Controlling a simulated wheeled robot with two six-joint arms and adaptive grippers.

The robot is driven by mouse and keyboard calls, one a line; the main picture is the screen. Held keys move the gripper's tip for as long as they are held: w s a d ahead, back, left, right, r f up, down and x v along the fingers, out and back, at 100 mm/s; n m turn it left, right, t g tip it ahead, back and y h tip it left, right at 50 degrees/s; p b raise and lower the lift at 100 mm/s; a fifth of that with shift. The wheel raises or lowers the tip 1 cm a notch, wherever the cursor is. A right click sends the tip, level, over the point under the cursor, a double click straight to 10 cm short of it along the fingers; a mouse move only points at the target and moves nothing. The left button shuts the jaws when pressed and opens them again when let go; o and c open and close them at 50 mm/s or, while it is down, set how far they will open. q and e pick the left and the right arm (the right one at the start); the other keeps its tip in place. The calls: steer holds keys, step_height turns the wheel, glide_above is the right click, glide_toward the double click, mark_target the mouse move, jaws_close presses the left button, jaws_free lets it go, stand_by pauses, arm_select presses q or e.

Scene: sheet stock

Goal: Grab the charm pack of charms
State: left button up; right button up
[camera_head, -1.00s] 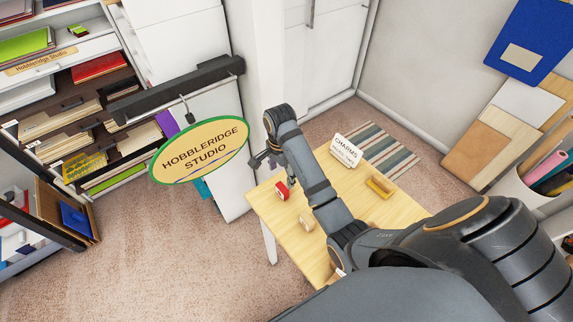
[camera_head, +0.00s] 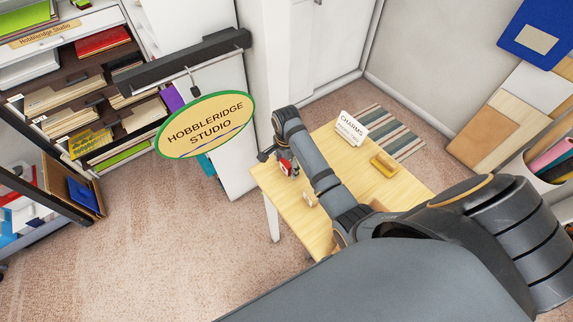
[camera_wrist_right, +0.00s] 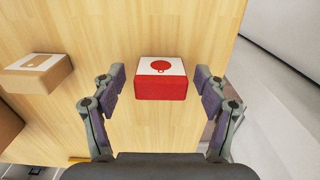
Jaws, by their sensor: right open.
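A small red box (camera_wrist_right: 160,90) with a white top and a round red emblem sits on the wooden table; it also shows in the head view (camera_head: 286,167). My right gripper (camera_wrist_right: 160,76) is open, with one finger on each side of the red box and a gap on both sides. In the head view my right gripper (camera_head: 272,155) is at the table's far left corner, partly over the box. A white sign reading CHARMS (camera_head: 352,128) stands on the table. My left gripper is not in view.
A tan box (camera_wrist_right: 38,74) lies left of the red box in the wrist view. A yellow packet (camera_head: 384,165) lies near the sign. The wooden table (camera_head: 405,187) has bare surface around them. A hanging studio sign (camera_head: 205,124) is left of my arm.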

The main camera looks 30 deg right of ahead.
steer(key=shift+w+f, duration=0.1)
steer(key=shift+f, duration=0.2)
steer(key=c, duration=1)
steer(key=shift+c, duration=0.2)
steer(key=shift+r, duration=0.15)
